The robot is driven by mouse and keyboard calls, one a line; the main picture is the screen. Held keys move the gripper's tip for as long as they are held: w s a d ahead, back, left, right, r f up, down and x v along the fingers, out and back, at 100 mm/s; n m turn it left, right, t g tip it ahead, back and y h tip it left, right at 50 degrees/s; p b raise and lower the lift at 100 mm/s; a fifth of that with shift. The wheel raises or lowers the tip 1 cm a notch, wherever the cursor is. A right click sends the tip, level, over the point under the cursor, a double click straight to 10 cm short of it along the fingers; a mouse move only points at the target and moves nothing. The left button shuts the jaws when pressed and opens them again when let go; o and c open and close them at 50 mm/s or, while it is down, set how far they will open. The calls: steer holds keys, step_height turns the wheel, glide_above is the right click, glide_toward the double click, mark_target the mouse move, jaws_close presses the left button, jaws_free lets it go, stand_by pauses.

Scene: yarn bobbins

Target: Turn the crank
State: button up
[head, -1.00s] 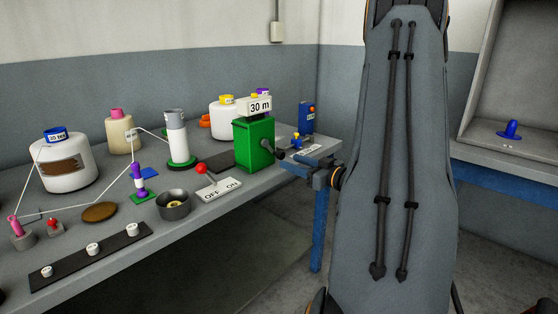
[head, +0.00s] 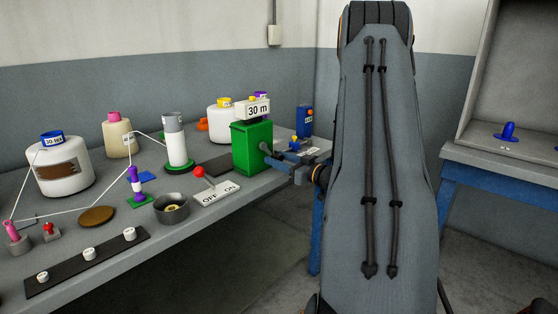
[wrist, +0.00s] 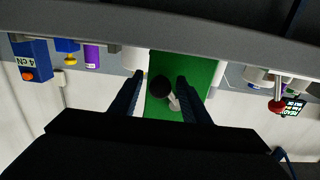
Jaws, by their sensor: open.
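The green crank box (head: 252,148) stands near the right end of the table, with a white "30 m" sign (head: 257,110) on top. Its crank (head: 265,148) sticks out on the right side, mostly hidden by my gripper (head: 280,161). In the wrist view, the crank's round black knob (wrist: 160,88) lies between the two open fingers of my gripper (wrist: 160,80), with a gap on each side. A short pale crank arm (wrist: 174,102) runs from the knob toward the green box (wrist: 185,68).
A red-knobbed OFF/ON lever (head: 199,172) and a grey bowl (head: 171,208) stand left of the box. A blue box (head: 305,120) stands behind my gripper. White thread (head: 75,212) runs across the table's left part. The floor before the table (head: 230,255) is clear.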

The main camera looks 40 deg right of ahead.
steer(key=shift+c, duration=0.3)
jaws_close()
steer(key=shift+a, duration=0.1)
